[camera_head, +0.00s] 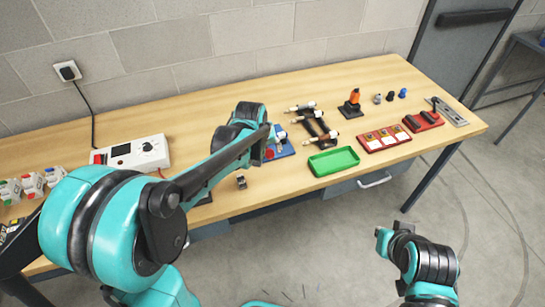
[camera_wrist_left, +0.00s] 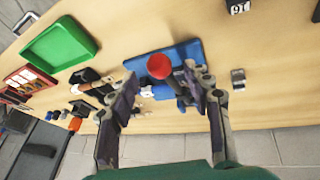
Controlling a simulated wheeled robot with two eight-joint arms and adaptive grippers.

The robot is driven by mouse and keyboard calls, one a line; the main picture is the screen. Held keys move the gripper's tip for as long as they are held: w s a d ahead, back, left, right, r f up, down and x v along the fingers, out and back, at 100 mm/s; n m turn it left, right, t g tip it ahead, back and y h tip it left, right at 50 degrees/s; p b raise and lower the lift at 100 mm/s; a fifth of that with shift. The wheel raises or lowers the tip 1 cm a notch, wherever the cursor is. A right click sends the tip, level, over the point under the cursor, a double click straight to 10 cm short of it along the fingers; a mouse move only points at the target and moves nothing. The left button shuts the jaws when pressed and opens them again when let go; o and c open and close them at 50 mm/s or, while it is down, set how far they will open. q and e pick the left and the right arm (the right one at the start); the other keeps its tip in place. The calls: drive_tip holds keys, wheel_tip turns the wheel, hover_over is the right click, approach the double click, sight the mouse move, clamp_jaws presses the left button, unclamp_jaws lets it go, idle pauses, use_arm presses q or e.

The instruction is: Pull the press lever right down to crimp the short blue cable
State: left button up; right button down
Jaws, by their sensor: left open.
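The press has a blue base (camera_wrist_left: 185,55) and a lever with a red ball knob (camera_wrist_left: 159,66) in the left wrist view. In the head view its blue base (camera_head: 286,149) shows partly behind my left arm. My left gripper (camera_wrist_left: 166,84) is open, its two fingers reaching toward the press on either side of the lever area. The red knob appears between the fingertips; I cannot tell whether they touch. In the head view the fingertips are mostly hidden. I cannot make out the short blue cable clearly.
A green tray (camera_head: 333,161) and a dark rack with pale-tipped tools (camera_head: 314,125) stand right of the press. A red card holder (camera_head: 384,139) lies farther right. A white meter box (camera_head: 135,153) stands left. A small metal block (camera_head: 241,182) sits near the front edge.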

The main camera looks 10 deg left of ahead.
sight(269, 152)
use_arm(q)
drive_tip(key=b+x, duration=0.1)
drive_tip(key=x, duration=0.4)
drive_tip(key=shift+w+f+b, duration=0.15)
drive_tip(key=shift+f+b, duration=0.1)
drive_tip(key=shift+b, duration=0.1)
